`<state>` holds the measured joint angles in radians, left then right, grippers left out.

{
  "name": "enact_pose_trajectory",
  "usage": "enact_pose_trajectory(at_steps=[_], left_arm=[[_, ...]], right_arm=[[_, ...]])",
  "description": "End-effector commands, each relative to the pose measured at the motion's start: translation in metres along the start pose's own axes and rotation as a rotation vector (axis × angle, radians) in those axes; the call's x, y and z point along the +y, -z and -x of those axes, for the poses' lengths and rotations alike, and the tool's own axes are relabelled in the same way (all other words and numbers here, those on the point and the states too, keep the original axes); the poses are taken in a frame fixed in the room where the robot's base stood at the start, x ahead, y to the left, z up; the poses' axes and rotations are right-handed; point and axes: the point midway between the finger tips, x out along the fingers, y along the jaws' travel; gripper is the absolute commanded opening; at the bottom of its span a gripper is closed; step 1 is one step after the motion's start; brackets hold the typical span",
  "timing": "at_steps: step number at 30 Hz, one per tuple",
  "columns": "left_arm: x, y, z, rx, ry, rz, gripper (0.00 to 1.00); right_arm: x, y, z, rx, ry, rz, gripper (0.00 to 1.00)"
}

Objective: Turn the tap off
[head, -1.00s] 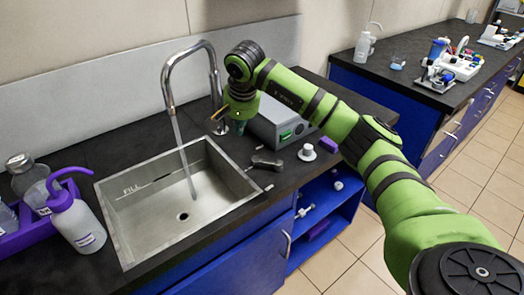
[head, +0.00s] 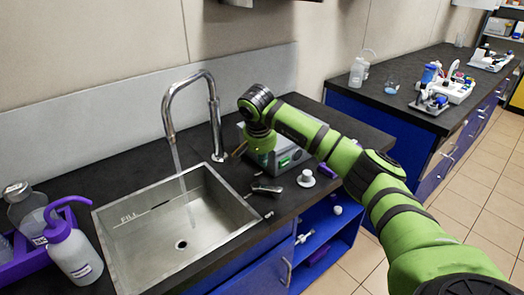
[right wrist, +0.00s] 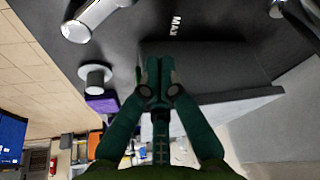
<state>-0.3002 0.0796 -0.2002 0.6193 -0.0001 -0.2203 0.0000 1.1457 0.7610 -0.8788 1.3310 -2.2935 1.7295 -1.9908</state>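The chrome tap (head: 214,115) stands upright behind the sink (head: 240,205), its spout arched over the basin. A stream of water (head: 184,188) runs from the spout into the sink. A small brown bar (head: 240,149) sticks out between the tap and my right gripper; I cannot tell whether it is the tap's handle. My right gripper (head: 262,157) points down to the right of the tap, apart from its pipe, in front of a grey box. In the right wrist view its fingertips (right wrist: 158,68) are together with nothing seen between them. My left gripper is not in view.
The grey box (head: 290,152) stands close to my right gripper. A white knob-shaped piece (head: 306,178) and a dark grey piece (head: 265,189) are on the counter in front. A wash bottle (head: 73,248) stands left of the sink. An open blue shelf is below right.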

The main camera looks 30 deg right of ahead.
Motion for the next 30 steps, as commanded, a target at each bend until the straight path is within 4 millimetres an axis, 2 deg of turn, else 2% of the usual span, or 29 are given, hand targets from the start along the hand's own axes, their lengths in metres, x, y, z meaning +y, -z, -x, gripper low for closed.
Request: enact_pose_trajectory(at_steps=[7, 9, 18, 30], left_arm=[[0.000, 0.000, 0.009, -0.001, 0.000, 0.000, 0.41], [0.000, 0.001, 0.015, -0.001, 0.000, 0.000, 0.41], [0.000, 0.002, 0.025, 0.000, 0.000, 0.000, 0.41], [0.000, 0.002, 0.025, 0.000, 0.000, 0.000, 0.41]], right_arm=[[0.001, -0.001, -0.047, -0.004, -0.003, -0.002, 0.00], [-0.001, -0.009, -0.039, -0.001, 0.002, 0.005, 0.00], [0.000, -0.035, -0.031, 0.000, 0.001, 0.000, 0.00], [0.000, -0.038, -0.031, 0.001, 0.001, -0.001, 0.00]])
